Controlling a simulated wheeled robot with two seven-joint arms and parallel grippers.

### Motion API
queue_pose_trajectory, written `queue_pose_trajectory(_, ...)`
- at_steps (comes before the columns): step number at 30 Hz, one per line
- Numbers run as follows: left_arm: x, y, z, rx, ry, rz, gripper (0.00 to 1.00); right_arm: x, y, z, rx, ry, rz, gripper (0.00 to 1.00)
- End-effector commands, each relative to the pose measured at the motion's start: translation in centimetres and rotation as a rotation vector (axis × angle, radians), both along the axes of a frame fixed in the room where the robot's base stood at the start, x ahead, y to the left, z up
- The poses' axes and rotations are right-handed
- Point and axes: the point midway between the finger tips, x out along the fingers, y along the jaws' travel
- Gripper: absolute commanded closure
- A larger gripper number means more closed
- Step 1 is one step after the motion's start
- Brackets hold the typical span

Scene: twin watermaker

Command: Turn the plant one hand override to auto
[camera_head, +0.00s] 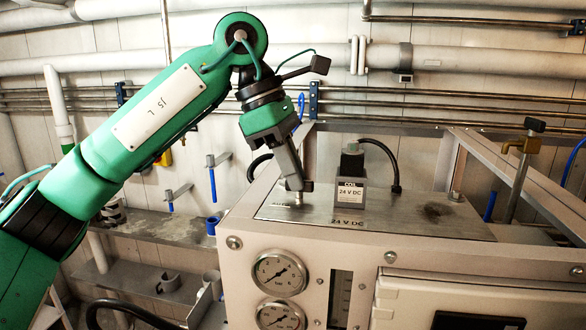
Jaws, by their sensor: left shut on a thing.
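The plant one hand override (298,200) is a small metal stem on the top plate of the white cabinet, left of the solenoid coil. My left gripper (297,186) reaches down from above and is shut on the override; its fingers hide most of it. I cannot read which position the override is in. My right gripper is not in view.
The white cabinet (245,225) carries round gauges (279,273) on its front. A black cable (385,155) loops from the coil to the plate. A brass valve with a handle (522,146) stands at the right. Pipes (460,60) run along the back wall.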

Motion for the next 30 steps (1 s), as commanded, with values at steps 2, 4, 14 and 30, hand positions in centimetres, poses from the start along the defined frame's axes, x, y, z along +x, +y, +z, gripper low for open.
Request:
queue_pose_trajectory(2, 0.0, 0.0, 0.1, -0.001, -0.001, -0.001, 1.0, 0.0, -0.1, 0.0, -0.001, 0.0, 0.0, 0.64)
queue_pose_trajectory(4, 0.0, 0.0, 0.1, -0.001, -0.001, -0.001, 0.83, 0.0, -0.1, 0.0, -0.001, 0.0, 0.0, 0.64)
queue_pose_trajectory(14, 0.0, 0.0, 0.0, 0.0, -0.001, 0.0, 0.67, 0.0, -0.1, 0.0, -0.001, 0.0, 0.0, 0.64)
queue_pose_trajectory(30, 0.7, 3.3, 8.3, -0.002, -0.003, 0.003, 0.67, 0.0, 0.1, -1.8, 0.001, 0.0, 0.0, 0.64)
